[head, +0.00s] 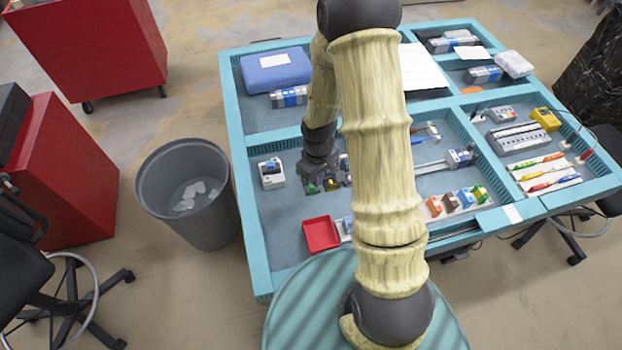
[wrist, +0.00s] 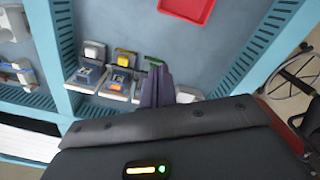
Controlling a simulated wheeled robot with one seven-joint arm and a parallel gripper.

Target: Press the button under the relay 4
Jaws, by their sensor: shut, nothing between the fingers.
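A row of socket boxes sits in a teal-edged compartment. In the wrist view a box with a white top (wrist: 93,52), one with a yellow top and orange label (wrist: 122,80) and one with a green top (wrist: 154,61) stand side by side. I cannot read any number, so which is relay 4 is unclear. My gripper (wrist: 157,75) is shut and empty, its fingers in front of the green-topped box and hiding most of it. In the head view my gripper (head: 320,178) is low over the row, largely covering it; contact cannot be told.
A red tray (head: 320,234) lies in front of the row. Several coloured relays (head: 457,201) sit to the right of my arm. Teal compartment walls (head: 243,180) surround the area.

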